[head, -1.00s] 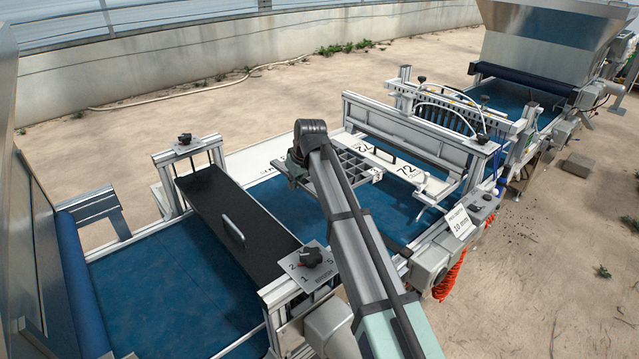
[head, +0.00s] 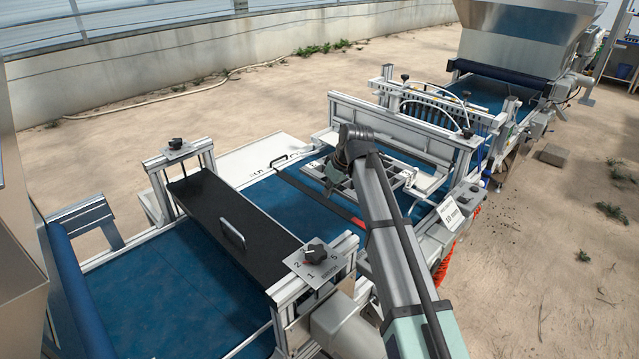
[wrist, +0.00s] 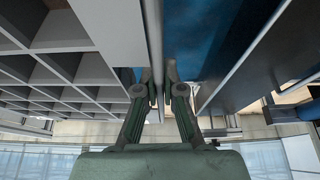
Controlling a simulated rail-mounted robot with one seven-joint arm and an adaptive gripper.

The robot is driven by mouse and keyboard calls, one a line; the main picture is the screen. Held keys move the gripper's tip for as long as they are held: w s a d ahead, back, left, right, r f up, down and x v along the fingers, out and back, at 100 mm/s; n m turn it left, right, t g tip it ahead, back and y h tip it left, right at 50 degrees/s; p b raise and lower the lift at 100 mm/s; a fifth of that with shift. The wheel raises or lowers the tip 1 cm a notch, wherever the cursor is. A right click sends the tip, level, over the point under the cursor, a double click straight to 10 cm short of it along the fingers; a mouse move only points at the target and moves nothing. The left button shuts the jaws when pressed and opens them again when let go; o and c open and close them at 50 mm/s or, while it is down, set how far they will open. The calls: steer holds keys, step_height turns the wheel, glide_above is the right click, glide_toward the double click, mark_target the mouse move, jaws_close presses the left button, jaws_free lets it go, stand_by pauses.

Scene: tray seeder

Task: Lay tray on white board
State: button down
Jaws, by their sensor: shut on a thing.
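The grey tray (wrist: 75,65) with square cells fills the left of the wrist view. My gripper (wrist: 158,92) is shut on its thin edge, with a finger on each side. In the head view my gripper (head: 335,180) is over the blue belt, in front of the grey frame. A flat white board (head: 235,168) with a dark handle and a partly visible number lies beyond the belt, left of my gripper.
A black cover plate (head: 210,205) with a handle spans the belt on the left. The seeder's grey frame (head: 390,130) stands behind and right of my gripper. A knob panel (head: 312,262) is at the front.

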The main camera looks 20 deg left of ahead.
steer(key=s+d+p, duration=0.1)
steer(key=s+d, duration=0.6)
steer(key=d, duration=0.6)
steer(key=s+d+p, duration=0.1)
steer(key=s+d, duration=0.7)
steer(key=d, duration=0.5)
steer(key=s+d+p, duration=0.2)
steer(key=s+d, duration=0.5)
steer(key=d, duration=0.7)
steer(key=shift+s, duration=0.4)
